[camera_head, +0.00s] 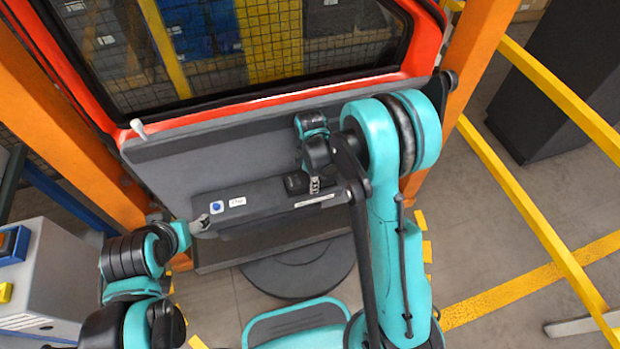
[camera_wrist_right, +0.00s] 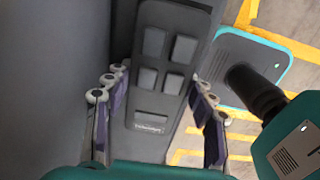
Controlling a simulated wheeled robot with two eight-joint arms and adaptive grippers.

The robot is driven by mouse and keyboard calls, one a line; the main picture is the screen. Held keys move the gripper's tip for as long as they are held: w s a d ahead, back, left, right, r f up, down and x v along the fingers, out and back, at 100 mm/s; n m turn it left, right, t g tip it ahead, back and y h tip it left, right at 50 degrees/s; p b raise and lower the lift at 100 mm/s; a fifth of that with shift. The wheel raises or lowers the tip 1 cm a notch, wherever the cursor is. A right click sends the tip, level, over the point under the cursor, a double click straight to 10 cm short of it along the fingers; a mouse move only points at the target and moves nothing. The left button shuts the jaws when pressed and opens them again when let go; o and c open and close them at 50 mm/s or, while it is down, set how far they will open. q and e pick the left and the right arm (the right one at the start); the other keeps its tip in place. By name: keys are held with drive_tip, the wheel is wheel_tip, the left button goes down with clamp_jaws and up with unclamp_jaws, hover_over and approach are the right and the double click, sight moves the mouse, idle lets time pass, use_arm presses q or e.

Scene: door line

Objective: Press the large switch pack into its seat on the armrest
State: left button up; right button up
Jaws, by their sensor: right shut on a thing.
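The large switch pack is a dark panel with several grey buttons and a small label; it fills the middle of the right wrist view (camera_wrist_right: 163,62). In the head view its dark end (camera_head: 296,184) shows at the armrest (camera_head: 258,198), partly hidden by my right gripper (camera_head: 314,185). The right gripper's fingers (camera_wrist_right: 158,104) stand on both sides of the pack and are shut on it. I cannot tell whether the pack is fully down in its seat. My left gripper (camera_head: 201,224) is by the armrest's left end; its jaw opening is unclear.
The armrest is on a grey door panel (camera_head: 220,155) under a red window frame (camera_head: 270,93). A blue button and white labels sit on its left part. Orange posts (camera_head: 75,150) flank the door. A grey box (camera_head: 50,270) stands at the left, and yellow rails (camera_head: 535,215) run at the right.

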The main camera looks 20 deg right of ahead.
drive_tip(key=shift+s+a+f, duration=0.1)
drive_tip(key=shift+s+f, duration=0.15)
drive_tip(key=shift+f, duration=0.25)
drive_tip(key=shift+c, duration=1.4)
drive_tip(key=o, duration=0.3)
drive_tip(key=shift+w+f+b, duration=0.15)
drive_tip(key=shift+f+b, duration=0.2)
drive_tip(key=shift+b, duration=0.05)
drive_tip(key=shift+o, duration=0.3)
drive_tip(key=shift+s+f+b, duration=0.2)
drive_tip(key=shift+f+b, duration=0.2)
drive_tip(key=shift+b, duration=0.55)
idle(1.0)
drive_tip(key=o, duration=0.3)
drive_tip(key=shift+s+f+b, duration=0.1)
drive_tip(key=shift+f+b, duration=0.2)
drive_tip(key=shift+b, duration=0.25)
idle(2.3)
